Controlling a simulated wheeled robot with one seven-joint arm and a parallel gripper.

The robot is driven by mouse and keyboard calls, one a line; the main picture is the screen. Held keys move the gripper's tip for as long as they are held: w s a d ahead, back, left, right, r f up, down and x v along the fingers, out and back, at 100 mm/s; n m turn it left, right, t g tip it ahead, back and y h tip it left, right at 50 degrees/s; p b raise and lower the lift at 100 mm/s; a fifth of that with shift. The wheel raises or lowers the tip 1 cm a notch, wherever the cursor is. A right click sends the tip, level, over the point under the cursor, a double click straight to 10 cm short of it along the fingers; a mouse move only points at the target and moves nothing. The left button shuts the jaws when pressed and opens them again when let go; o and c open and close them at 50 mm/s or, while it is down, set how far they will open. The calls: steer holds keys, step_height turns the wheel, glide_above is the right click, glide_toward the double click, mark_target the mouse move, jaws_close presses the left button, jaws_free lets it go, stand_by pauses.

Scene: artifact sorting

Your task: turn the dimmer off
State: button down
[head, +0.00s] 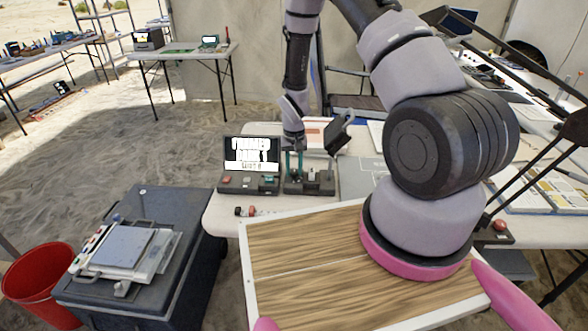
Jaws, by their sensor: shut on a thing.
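My gripper (294,171) points down over a low dark grey control box (318,184) on the white table. Its teal-tipped fingers are shut on a small part at the left of this box. The part is mostly hidden between the fingers, and I cannot make out its shape or setting. The box appears to be the dimmer, but no label on it is readable.
A wood-topped white-edged board (300,262) fills the near middle. A black case (200,285) with a grey device on it and a red bucket (42,285) stand at left. Small red-and-black items (246,211) lie near the table's front edge. Sandy floor is open at left.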

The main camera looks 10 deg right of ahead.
mark_target(294, 172)
steer(key=shift+n, duration=0.5)
steer(key=c, duration=0.6)
jaws_free()
steer(key=shift+r, duration=0.15)
step_height(294, 172, up, 10)
steer(key=shift+r, duration=0.25)
